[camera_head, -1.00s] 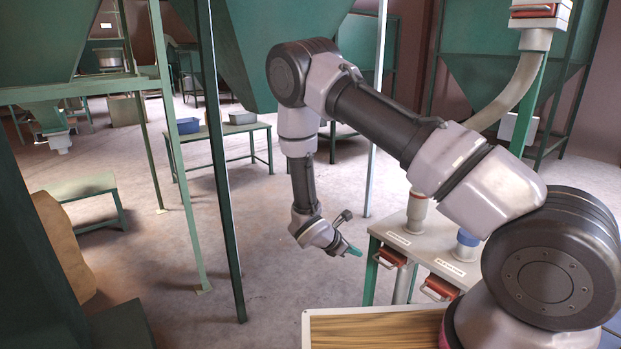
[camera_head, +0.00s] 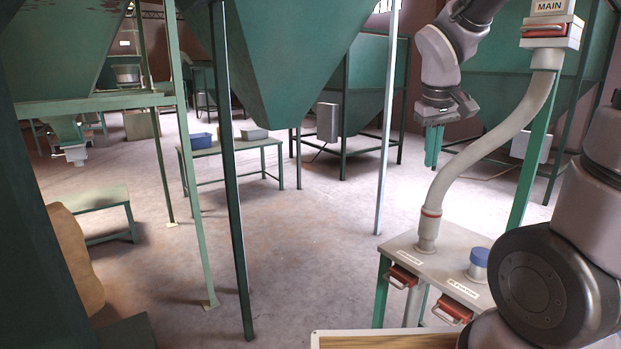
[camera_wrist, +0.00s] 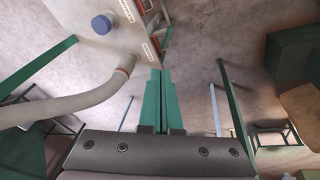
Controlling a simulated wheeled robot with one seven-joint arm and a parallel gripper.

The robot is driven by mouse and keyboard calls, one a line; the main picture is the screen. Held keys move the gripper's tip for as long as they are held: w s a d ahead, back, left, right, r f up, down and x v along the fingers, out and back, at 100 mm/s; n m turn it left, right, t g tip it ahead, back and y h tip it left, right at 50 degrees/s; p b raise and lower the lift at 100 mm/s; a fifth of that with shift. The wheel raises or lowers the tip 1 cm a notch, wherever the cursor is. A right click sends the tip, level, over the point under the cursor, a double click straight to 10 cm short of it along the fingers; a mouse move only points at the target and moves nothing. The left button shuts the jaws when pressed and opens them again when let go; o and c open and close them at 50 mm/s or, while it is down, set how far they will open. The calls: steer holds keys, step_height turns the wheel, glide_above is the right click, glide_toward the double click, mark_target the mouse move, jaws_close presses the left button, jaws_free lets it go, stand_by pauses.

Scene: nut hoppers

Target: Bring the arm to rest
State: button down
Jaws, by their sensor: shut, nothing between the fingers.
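My gripper (camera_head: 433,146) hangs at the upper right of the head view, fingers pointing down, shut and empty. Its green fingers also show side by side in the wrist view (camera_wrist: 160,103), with no object between them. My arm above it is raised and partly cut off by the top edge. The gripper is apart from the bent grey pipe (camera_head: 468,150), which stands to its right and below.
A grey stand (camera_head: 445,262) with red-handled slides and a blue cap (camera_head: 479,257) is below the gripper. Green hoppers (camera_head: 290,60) and thin posts stand around. A bench (camera_head: 240,146) with bins is further back. Open floor lies left of the stand.

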steer(key=s+a+r+m+t+y, duration=0.1)
steer(key=s+r+m+t+y, duration=0.2)
steer(key=s+r+m, duration=0.3)
steer(key=s+r+t, duration=0.1)
steer(key=s+r, duration=0.3)
steer(key=shift+s+a, duration=0.25)
